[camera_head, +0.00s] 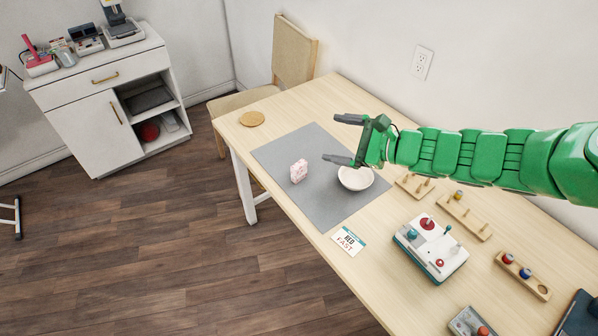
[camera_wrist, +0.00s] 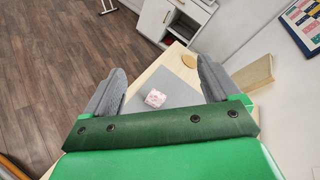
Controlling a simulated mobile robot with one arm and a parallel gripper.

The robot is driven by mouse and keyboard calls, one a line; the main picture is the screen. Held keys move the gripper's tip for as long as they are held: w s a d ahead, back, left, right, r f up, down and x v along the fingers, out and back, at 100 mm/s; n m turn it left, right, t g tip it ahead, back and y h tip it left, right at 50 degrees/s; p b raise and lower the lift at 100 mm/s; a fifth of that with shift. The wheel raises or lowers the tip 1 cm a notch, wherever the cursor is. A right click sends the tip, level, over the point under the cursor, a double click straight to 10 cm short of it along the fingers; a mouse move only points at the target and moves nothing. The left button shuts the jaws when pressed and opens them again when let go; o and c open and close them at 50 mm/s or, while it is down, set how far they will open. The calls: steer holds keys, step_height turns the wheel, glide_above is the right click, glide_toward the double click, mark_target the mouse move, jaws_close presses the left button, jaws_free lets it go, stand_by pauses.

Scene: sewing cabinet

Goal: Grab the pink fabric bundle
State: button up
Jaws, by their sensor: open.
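The pink fabric bundle (camera_head: 299,171) is a small, pale pink block with a pattern. It lies on the grey mat (camera_head: 284,148) on the wooden table. In the wrist view, the bundle (camera_wrist: 155,98) shows between my two fingers, farther off. My gripper (camera_head: 336,138) is open and empty, above the mat to the right of the bundle. Its fingers point left and do not touch the bundle. In the wrist view, my gripper (camera_wrist: 160,85) has a finger at each side with a wide gap between them.
A white bowl (camera_head: 355,178) stands on the mat's right part, below my gripper. A round cork coaster (camera_head: 252,119) lies at the table's far left. A card (camera_head: 348,241), a white box with knobs (camera_head: 431,248) and wooden peg racks (camera_head: 465,216) are nearer. A chair (camera_head: 292,55) stands behind.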

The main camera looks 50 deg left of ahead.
steer(key=w+a+f+m+t, duration=0.2)
steer(key=a+f+m, duration=0.5)
steer(key=f, duration=0.4)
steer(key=m+t, duration=0.2)
steer(key=m, duration=0.1)
glide_toward(302, 169)
steer(key=x, duration=0.3)
steer(key=shift+s+a+f, duration=0.1)
steer(key=shift+a+f, duration=0.1)
steer(key=shift+a, duration=0.1)
steer(key=shift+x, duration=3.9)
steer(key=c, duration=1)
steer(key=shift+r, duration=0.15)
